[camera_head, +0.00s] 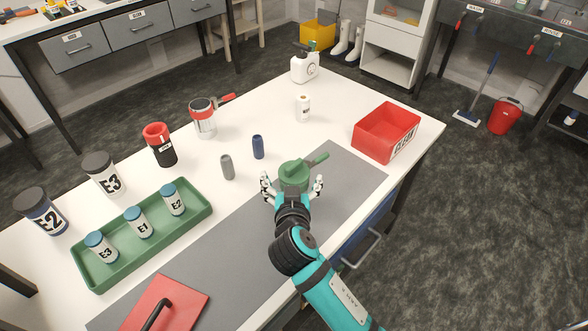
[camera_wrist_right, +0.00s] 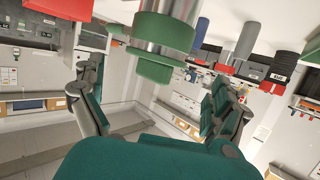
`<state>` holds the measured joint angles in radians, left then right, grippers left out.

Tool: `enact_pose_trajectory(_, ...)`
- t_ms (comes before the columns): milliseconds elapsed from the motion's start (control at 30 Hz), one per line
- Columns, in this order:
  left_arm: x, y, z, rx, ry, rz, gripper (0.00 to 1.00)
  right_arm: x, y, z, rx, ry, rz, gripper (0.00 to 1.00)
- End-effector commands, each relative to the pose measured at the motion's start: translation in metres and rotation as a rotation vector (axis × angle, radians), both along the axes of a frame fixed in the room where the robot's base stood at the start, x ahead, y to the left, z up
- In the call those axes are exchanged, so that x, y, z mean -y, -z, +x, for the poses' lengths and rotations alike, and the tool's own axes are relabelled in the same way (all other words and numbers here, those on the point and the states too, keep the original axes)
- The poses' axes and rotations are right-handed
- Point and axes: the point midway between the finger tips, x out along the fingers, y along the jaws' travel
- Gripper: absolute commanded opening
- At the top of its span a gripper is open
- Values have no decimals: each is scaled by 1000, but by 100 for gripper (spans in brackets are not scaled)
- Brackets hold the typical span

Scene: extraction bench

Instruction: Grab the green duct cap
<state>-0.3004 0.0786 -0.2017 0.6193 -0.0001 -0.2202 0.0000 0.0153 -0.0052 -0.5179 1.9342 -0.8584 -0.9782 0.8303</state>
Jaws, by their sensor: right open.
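The green duct cap (camera_head: 293,174) stands on the grey mat near the table's front edge, with a green handle pointing to the upper right. In the right wrist view, a green and silver body with a green rim (camera_wrist_right: 160,34) fills the top middle, and I take it to be the same piece. My right gripper (camera_head: 292,186) is open, one finger on each side of the cap. In the right wrist view its fingers (camera_wrist_right: 150,98) are spread wide with a gap between them. Contact with the cap cannot be made out. My left gripper is not in view.
A grey cylinder (camera_head: 227,167) and a blue one (camera_head: 258,147) stand behind and left of the cap. A red bin (camera_head: 368,144) is to its right. A green tray (camera_head: 101,279) with labelled jars and a red plate (camera_head: 185,300) lie left. The mat (camera_head: 350,166) is bare right of the cap.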

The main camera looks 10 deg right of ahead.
Motion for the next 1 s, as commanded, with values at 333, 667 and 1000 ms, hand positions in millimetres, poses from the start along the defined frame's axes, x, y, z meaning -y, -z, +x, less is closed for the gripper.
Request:
enact_pose_trajectory(333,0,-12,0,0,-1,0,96,14,15,35,0,-1,-4,100)
enact_pose_trajectory(667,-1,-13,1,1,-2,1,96,16,22,48,-1,-1,0,100)
enact_pose_trajectory(1000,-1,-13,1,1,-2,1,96,16,22,47,-1,-1,0,63)
